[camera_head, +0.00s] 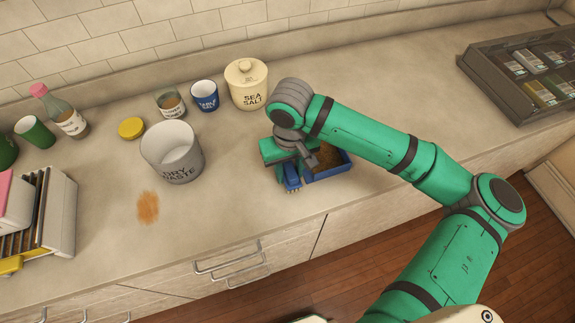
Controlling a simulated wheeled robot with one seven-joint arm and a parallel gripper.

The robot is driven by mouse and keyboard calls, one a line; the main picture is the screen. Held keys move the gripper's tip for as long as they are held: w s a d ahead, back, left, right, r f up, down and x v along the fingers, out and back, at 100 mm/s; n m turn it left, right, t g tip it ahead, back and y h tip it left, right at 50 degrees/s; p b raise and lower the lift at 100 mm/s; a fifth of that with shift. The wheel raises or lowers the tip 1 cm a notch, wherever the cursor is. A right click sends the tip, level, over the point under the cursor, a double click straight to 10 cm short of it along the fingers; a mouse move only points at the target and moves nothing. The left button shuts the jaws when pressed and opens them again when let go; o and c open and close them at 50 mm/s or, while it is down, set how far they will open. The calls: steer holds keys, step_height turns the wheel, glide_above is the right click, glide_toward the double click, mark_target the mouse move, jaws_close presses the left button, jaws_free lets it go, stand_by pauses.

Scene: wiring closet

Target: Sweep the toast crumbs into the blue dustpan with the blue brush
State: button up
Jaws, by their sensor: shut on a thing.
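The blue dustpan (345,162) lies on the counter right of centre, near the front edge. A layer of brown crumbs (328,157) shows inside it, partly covered by my arm. My gripper (298,166) is low over the counter at the dustpan's left side. It is shut on the blue brush (291,178), whose blue end and pale bristles show below it. The brush is close beside the dustpan's left end; I cannot tell whether they touch. My wrist and the green link hide most of the brush and the dustpan's back.
An orange-brown patch (148,207) lies on the counter in front of the dry waste bin (172,158). A sea salt jar (246,88), blue cup (205,96) and yellow lid (131,128) stand behind. A toaster-like rack (45,215) is left; a dark tray (490,70) is right.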

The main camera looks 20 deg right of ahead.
steer(key=shift+w+f, duration=0.15)
steer(key=shift+w, duration=0.95)
steer(key=shift+s, duration=1.15)
steer(key=shift+w+r, duration=0.2)
steer(key=shift+w, duration=1)
steer(key=shift+r, duration=0.1)
steer(key=shift+r, duration=0.85)
